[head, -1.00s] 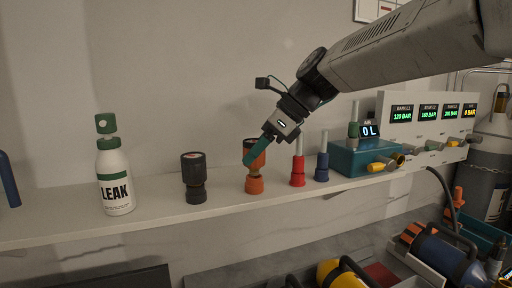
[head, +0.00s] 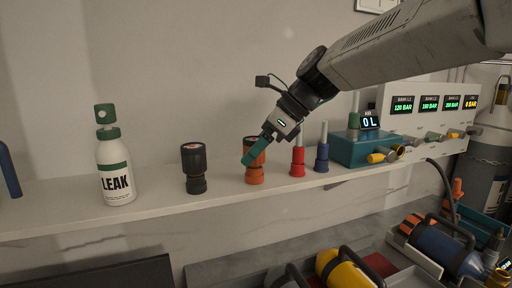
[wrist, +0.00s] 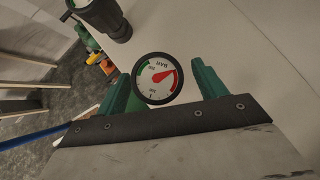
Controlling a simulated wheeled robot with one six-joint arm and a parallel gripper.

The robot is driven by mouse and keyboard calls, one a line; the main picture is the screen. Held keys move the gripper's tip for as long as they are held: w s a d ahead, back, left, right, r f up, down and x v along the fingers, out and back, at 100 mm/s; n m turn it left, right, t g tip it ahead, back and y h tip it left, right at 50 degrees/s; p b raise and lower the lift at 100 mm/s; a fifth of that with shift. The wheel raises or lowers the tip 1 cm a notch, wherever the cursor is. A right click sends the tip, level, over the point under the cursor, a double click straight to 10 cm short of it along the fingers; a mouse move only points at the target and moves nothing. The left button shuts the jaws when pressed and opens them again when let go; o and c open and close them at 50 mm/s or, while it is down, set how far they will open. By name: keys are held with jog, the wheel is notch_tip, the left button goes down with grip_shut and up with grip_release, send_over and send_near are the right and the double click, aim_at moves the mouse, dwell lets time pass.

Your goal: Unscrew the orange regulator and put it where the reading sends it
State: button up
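The orange regulator (head: 255,176) stands upright on the white shelf, with a black top. Its round gauge (wrist: 157,78) faces up in the wrist view, with a green band at left and a red band at right. The red needle points to the upper right, by the red band. My gripper (head: 250,155) reaches down at a slant over the regulator's top. Its teal fingers are apart on either side of the gauge, with a visible gap at the right finger. In the head view the near finger hides part of the regulator.
A black regulator (head: 194,168) and a LEAK bottle (head: 115,178) stand to the left on the shelf (head: 60,208). Red (head: 298,163) and blue (head: 322,159) stemmed pieces stand close on the right, then a teal box (head: 350,150) reading 0 L. Trays with cylinders lie below.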

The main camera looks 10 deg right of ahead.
jog(key=v, duration=0.8)
jog(key=s+d+f+n+h, duration=0.3)
jog(key=s+d+f+n, duration=0.3)
jog(key=s+f+n, duration=0.4)
jog(key=s+d+f+n+g+h, duration=0.1)
jog(key=s+d+f+n+h, duration=0.3)
jog(key=s+f+n, duration=0.6)
jog(key=s+d+n, duration=0.1)
jog(key=s+d, duration=0.1)
jog(key=s, duration=0.4)
jog(key=shift+s+f+n+h, duration=0.15)
jog(key=shift+s+n+h, duration=0.15)
jog(key=shift+s+n, duration=0.1)
